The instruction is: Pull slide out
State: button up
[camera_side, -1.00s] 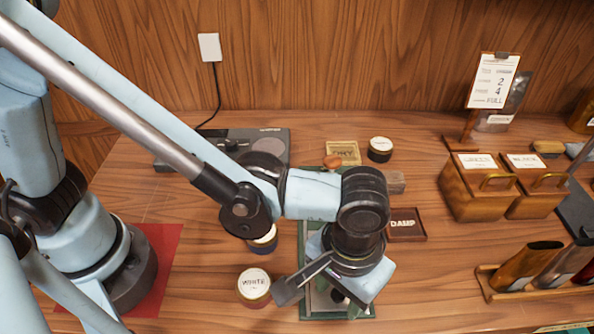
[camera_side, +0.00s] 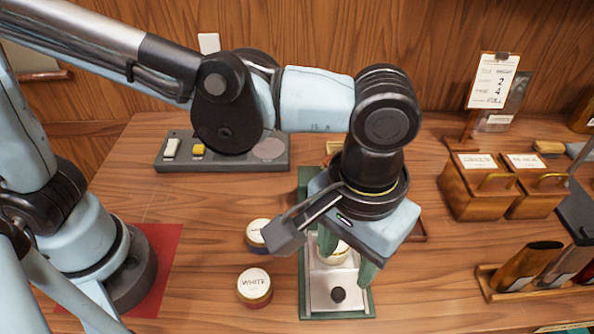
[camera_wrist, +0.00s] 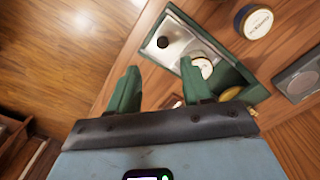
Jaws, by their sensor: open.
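A silvery slide plate (camera_side: 318,292) with a round black knob (camera_side: 338,295) lies in a long green frame (camera_side: 310,315). The plate (camera_wrist: 181,48) and knob (camera_wrist: 162,42) also show in the wrist view. A round pale-topped piece (camera_side: 341,250) sits farther back on the frame, partly hidden by a finger; it shows in the wrist view (camera_wrist: 205,67). My gripper (camera_side: 347,257) is open and empty above the frame, its green fingers apart. In the wrist view my gripper (camera_wrist: 160,80) is clear of the knob. The rear of the frame is mostly hidden behind my wrist.
A tin labelled WHITE (camera_side: 254,285) and another tin (camera_side: 258,233) stand close left of the frame. Wooden boxes (camera_side: 476,195) and a rack of tubes (camera_side: 530,270) stand right. Table right of the frame is clear.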

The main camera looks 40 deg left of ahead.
jog(key=shift+r, duration=1.1)
jog(key=w+a+t, duration=0.3)
jog(key=a, duration=1.2)
jog(key=w+a+f+t, duration=0.1)
jog(key=w+a+t, duration=0.2)
jog(key=a, duration=1.2)
jog(key=shift+f+t, duration=0.15)
jog(key=shift+t, duration=0.45)
